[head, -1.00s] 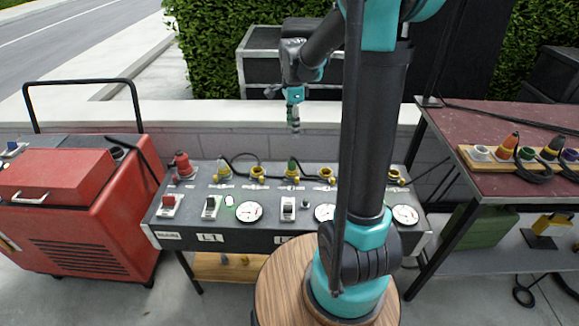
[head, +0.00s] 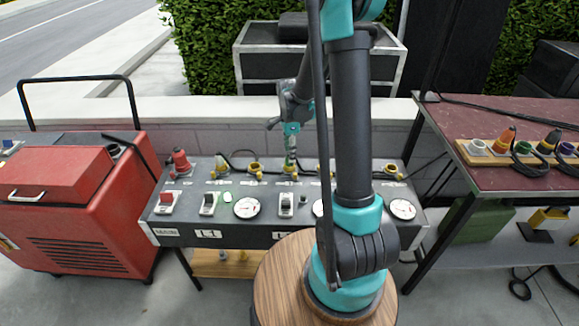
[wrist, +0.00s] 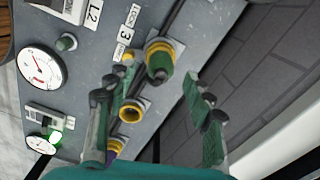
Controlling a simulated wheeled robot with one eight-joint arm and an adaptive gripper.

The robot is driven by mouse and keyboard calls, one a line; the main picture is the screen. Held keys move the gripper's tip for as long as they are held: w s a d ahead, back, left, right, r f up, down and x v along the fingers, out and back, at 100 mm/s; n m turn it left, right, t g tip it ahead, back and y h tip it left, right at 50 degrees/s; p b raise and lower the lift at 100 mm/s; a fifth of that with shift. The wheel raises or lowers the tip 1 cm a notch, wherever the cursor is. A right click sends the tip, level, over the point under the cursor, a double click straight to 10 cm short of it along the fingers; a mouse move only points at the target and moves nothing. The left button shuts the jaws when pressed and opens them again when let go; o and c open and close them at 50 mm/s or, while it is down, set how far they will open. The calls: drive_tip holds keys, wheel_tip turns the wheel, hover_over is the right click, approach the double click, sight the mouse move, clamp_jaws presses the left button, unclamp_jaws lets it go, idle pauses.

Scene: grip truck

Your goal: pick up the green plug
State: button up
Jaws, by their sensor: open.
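The green plug (wrist: 159,66) sits in a yellow-ringed socket (wrist: 178,50) on the grey control panel (head: 240,241), seen in the wrist view. My gripper (wrist: 158,80) is open, with one finger on each side of the plug's line in that view. I cannot tell whether either finger touches the plug. In the head view my gripper (head: 290,163) hangs over the middle socket of the panel's back row and mostly covers the plug there.
An empty yellow socket (wrist: 130,112) lies near the left finger. The panel carries gauges (head: 247,208), switches (head: 286,204) and a red plug (head: 181,161). A red cart (head: 70,225) stands left. A table (head: 510,177) with several plugs stands right. A low wall (head: 200,110) runs behind.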

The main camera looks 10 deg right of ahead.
drive_tip(key=shift+f, duration=1.95)
clamp_jaws()
